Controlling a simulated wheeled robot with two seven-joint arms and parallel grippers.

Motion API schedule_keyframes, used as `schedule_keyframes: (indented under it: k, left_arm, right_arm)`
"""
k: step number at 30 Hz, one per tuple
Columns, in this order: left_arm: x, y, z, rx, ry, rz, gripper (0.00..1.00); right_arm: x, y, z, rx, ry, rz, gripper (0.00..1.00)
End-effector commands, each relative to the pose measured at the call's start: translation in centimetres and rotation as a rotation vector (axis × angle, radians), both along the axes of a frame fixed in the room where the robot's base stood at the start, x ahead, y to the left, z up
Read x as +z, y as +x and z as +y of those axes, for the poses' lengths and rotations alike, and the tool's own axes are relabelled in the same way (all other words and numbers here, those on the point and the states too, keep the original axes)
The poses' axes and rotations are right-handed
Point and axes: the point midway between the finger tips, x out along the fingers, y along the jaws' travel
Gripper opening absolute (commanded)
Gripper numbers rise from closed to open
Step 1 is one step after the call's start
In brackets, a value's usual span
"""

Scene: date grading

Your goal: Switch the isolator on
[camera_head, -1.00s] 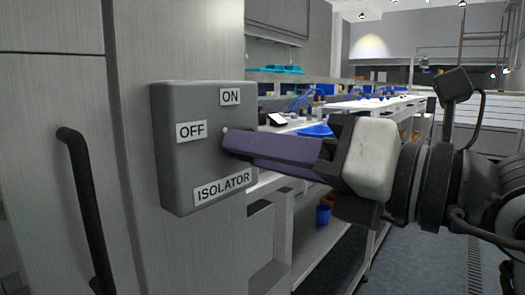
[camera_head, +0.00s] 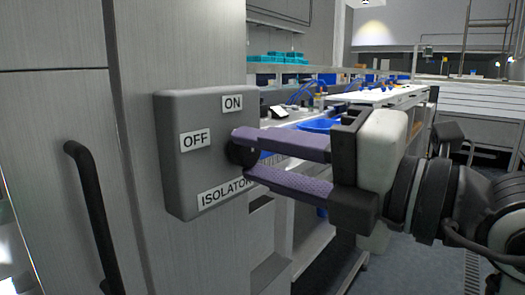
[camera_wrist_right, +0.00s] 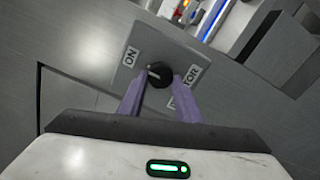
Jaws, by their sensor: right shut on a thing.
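The isolator (camera_head: 178,165) is a grey box on a metal panel, labelled ON at the top, OFF at the left and ISOLATOR below. Its round dark knob (camera_head: 240,153) is at the right of the box's face. My right gripper (camera_head: 244,155) has its purple fingers shut on the knob, one above and one below. In the right wrist view the knob (camera_wrist_right: 159,75) sits between the fingertips, with a white mark on its left side, towards the ON label; OFF is hidden there. My left gripper is not in view.
A black upright handle (camera_head: 90,205) is on the cabinet left of the box. Behind my right gripper, a long white bench (camera_head: 385,96) with blue items runs back along the room. Open floor shows at the lower right.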

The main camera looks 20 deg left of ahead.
Motion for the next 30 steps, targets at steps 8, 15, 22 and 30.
schedule_keyframes:
  k: [8, 15, 22, 30]
  left_arm:
    - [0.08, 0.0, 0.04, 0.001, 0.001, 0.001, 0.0]
    - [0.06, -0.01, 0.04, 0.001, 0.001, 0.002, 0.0]
    - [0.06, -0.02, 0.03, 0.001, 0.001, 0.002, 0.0]
    - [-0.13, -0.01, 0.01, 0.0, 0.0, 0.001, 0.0]
  right_arm:
    - [0.03, 0.05, -0.05, -0.002, 0.008, 0.017, 0.09]
    - [0.03, 0.04, -0.04, -0.001, 0.008, 0.018, 0.09]
    - [0.01, 0.02, -0.02, -0.001, 0.007, 0.016, 0.5]
    - [-0.04, -0.16, -0.61, -0.001, 0.007, 0.016, 0.5]
